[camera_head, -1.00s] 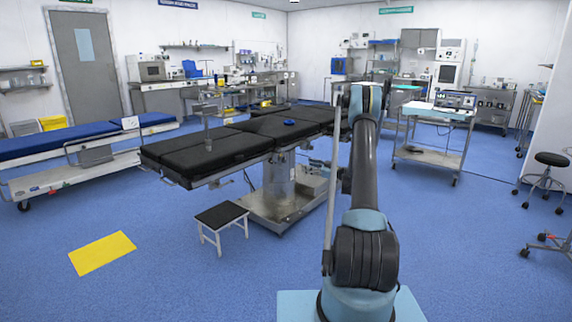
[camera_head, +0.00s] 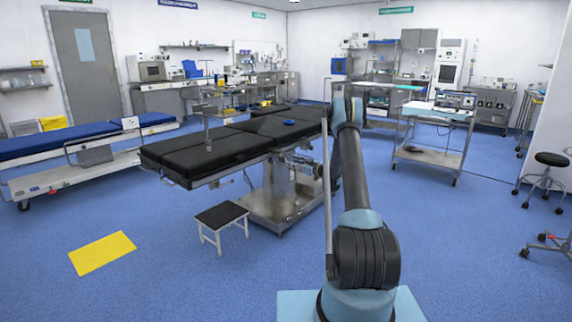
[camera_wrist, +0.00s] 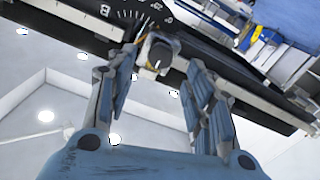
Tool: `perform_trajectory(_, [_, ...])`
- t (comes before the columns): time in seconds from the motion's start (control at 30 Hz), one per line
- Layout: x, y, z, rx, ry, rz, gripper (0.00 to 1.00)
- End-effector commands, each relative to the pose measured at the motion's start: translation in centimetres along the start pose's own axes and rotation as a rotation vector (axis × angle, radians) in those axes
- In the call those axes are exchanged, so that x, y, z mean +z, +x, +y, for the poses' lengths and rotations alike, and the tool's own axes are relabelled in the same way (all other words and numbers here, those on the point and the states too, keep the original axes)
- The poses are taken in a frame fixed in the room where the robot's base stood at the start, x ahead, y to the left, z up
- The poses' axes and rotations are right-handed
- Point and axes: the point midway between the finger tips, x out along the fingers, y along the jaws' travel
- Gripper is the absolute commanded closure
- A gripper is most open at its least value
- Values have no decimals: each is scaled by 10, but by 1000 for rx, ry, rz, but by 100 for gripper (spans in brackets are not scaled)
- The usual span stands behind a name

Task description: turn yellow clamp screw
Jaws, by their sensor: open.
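My gripper (camera_wrist: 165,60) is open in the wrist view, its two blue fingers spread apart. A dark rounded knob with a light mark (camera_wrist: 158,52) shows between the fingertips, in front of a black dial with white numbers (camera_wrist: 130,18). I cannot tell whether the fingers touch the knob. No clearly yellow clamp screw can be made out. The black operating table (camera_head: 225,148) stands in the middle of the head view. My arm reaches up and to the left by its right side. My gripper is not clear there.
A blue ring-shaped object (camera_head: 289,122) lies on the table top. A step stool (camera_head: 221,214) stands in front of the table. An instrument trolley (camera_head: 432,158) is at right, and a blue-topped stretcher (camera_head: 60,143) at left. The front blue floor is mostly clear.

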Motion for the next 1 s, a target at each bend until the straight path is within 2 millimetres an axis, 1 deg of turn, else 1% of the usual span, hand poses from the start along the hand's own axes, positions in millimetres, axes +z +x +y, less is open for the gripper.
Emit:
perform_trajectory(0.03, [0,10,0,-2,0,1,52])
perform_trajectory(0.1, [0,22,-1,-3,0,1,52])
perform_trajectory(0.33, [0,48,0,-2,0,0,52])
perform_trajectory(0.5, [0,55,0,0,0,0,52])
perform_trajectory(0.77, [0,56,0,0,0,0,52])
perform_trajectory(0.87, [0,56,0,0,0,0,72])
perform_trajectory(0.9, [0,56,0,0,0,0,81])
perform_trajectory(0.97, [0,56,0,0,0,0,95])
perform_trajectory(1.0, [0,56,0,0,0,0,96])
